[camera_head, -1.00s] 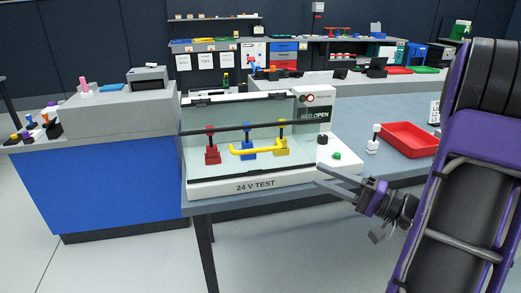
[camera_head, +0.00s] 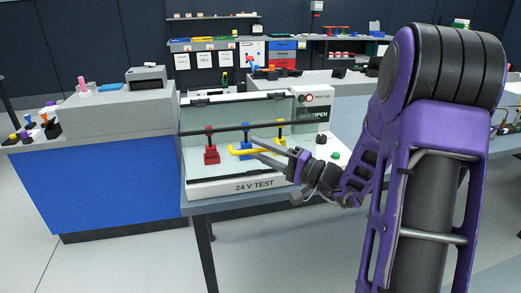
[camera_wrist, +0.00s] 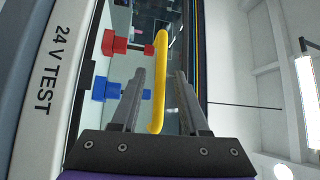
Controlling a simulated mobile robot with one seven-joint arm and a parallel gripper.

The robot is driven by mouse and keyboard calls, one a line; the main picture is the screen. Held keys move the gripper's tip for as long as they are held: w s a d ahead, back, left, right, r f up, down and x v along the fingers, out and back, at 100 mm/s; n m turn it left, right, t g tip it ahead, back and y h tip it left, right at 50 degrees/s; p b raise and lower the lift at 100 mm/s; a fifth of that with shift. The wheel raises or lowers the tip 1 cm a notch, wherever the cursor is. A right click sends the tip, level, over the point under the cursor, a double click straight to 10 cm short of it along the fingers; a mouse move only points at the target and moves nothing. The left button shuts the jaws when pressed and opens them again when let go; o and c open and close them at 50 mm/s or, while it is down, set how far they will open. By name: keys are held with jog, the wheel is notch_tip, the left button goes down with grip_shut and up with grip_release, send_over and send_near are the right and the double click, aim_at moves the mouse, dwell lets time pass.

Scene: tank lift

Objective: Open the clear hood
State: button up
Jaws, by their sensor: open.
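The clear hood (camera_head: 190,152) is a see-through cover on the white "24 V TEST" box (camera_head: 225,188) and looks down. A yellow bar (camera_head: 240,153) with bent ends runs across its front and looks like its handle. It also shows in the wrist view (camera_wrist: 162,60), lying between the two fingers as seen there. My gripper (camera_head: 255,146) is open at the hood's front, its fingers over the bar's right part. I cannot tell whether they touch it. A red block (camera_head: 211,155) and a blue block (camera_head: 246,145) show behind the clear front; the yellow block (camera_head: 279,130) is partly covered.
A dark rod (camera_head: 225,127) crosses the hood area. A panel reading "OPEN" (camera_head: 317,114) with a red light stands at the box's right. A green knob (camera_head: 336,155) is beside it. A blue-sided counter (camera_head: 100,185) stands close on the left.

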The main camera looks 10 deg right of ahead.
jog(key=shift+a, duration=0.1)
grip_shut()
dwell(1.4)
